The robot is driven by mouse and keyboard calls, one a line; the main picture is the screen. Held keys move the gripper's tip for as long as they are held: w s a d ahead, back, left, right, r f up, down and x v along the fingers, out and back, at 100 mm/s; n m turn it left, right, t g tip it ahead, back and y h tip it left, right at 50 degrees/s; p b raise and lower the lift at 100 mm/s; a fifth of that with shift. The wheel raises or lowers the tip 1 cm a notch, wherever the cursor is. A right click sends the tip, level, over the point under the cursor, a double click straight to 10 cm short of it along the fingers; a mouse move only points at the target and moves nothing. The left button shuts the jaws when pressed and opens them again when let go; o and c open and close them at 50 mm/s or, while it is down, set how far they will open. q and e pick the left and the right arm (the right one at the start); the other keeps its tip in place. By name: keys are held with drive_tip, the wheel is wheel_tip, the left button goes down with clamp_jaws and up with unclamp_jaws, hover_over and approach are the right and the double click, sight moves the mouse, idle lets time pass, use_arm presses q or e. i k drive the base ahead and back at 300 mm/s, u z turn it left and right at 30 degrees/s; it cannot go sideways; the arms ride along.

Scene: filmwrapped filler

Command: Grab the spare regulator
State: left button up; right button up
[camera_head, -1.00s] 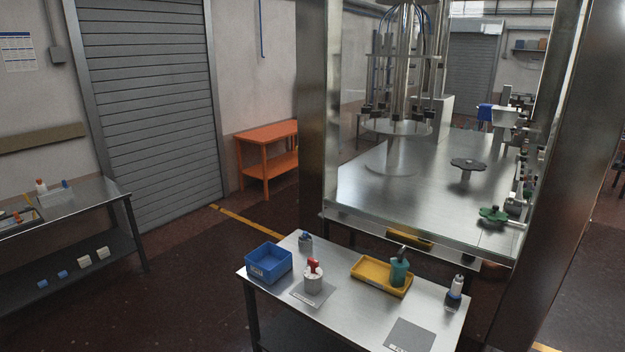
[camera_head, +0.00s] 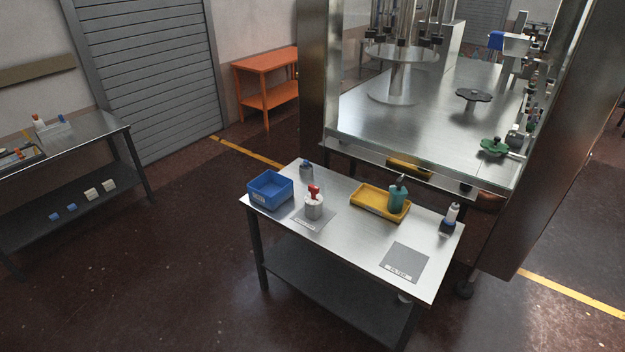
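Several small devices stand on a steel table (camera_head: 340,250) in front of me; no readable label says which is the spare regulator. A pale cylinder with a red top (camera_head: 313,204) stands upright on a grey labelled mat at the left. A teal cylinder with a dark top (camera_head: 398,196) stands at the right end of a yellow tray (camera_head: 368,203). A small grey piece with a blue top (camera_head: 306,170) stands at the back edge. A white and dark bottle-like piece (camera_head: 450,219) stands at the right edge. Neither of my grippers is in view.
A blue bin (camera_head: 270,190) sits at the table's left end. An empty grey mat (camera_head: 404,262) lies at the front right. A glazed steel machine (camera_head: 420,124) stands behind. Another bench (camera_head: 90,130) is at the left, an orange table (camera_head: 265,82) further back. Floor ahead of the table is clear.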

sight(314, 208)
drive_tip(key=u, duration=0.75)
drive_tip(key=i, duration=1.3)
drive_tip(key=z, duration=0.05)
